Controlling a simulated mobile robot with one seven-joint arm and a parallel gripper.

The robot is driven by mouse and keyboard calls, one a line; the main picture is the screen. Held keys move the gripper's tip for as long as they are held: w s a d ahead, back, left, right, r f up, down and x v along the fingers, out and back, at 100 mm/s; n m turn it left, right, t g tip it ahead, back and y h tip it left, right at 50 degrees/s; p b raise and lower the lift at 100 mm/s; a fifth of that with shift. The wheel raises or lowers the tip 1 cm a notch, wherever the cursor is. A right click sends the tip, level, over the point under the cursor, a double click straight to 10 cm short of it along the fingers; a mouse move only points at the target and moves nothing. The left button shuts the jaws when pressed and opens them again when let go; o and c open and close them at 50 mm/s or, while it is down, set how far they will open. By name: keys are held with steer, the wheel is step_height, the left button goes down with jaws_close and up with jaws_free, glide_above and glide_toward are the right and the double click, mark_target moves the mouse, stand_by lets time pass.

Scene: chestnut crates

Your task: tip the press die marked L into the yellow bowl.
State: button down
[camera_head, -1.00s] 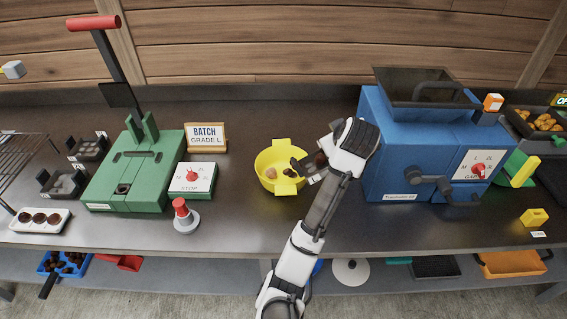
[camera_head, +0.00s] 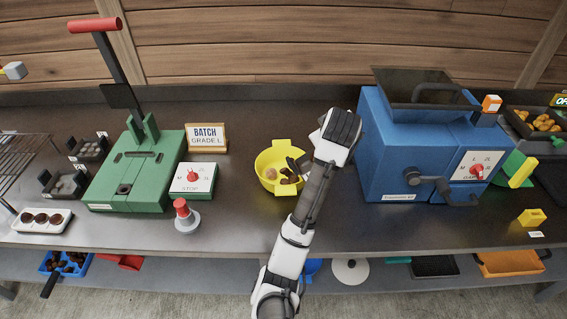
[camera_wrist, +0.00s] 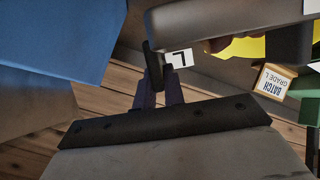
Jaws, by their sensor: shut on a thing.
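The yellow bowl (camera_head: 266,160) stands on the counter, with several brown pieces (camera_head: 289,177) showing at its right side. It also shows partly in the wrist view (camera_wrist: 252,47), behind the die. My gripper (camera_wrist: 160,85) is shut on the handle of the grey press die (camera_wrist: 195,18). A white tag (camera_wrist: 179,59) with a black L is on the die. In the head view the die (camera_head: 300,163) is tilted at the bowl's right rim, largely hidden by my gripper. I cannot tell whether anything is left in the die.
A blue machine (camera_head: 385,150) stands close on the right of my gripper. A green press (camera_head: 130,175), a white stop box (camera_head: 193,179) and a batch sign (camera_head: 206,137) stand left of the bowl. A red-topped button (camera_head: 183,212) is in front. Bare counter lies behind the bowl.

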steer(key=shift+w+a+r+n+g+h+p, duration=0.25)
steer(key=shift+w+a+r+g+h+p, duration=0.15)
steer(key=shift+a, duration=0.3)
steer(key=shift+w+a+r+n+g+h+p, duration=0.2)
steer(key=shift+w+a+r+n+h+p, duration=0.1)
steer(key=shift+a+r+h, duration=0.3)
stand_by(0.8)
steer(key=shift+f, duration=0.25)
steer(key=d+f+y+b, duration=0.1)
steer(key=s+d+m+t, duration=0.1)
steer(key=d, duration=0.1)
steer(key=s+d+f+y+b, duration=0.1)
steer(key=shift+s+d+f+m+t+y+b, duration=0.15)
steer(key=shift+d+f+m+t+y+b, duration=0.05)
steer(key=shift+f+m+t+y+b, duration=0.1)
steer(key=shift+r, duration=0.2)
steer(key=shift+s+d+f, duration=0.1)
steer(key=shift+f, duration=0.05)
steer(key=s+d+r+m+t+y+p, duration=0.1)
steer(key=s+d+r+m+t+y, duration=0.1)
steer(key=d+r, duration=0.4)
steer(key=shift+s+d+r+m+t+y+p, duration=0.2)
steer(key=shift+s+d+m+t+y+p, duration=0.25)
steer(key=shift+s+d+y, duration=0.3)
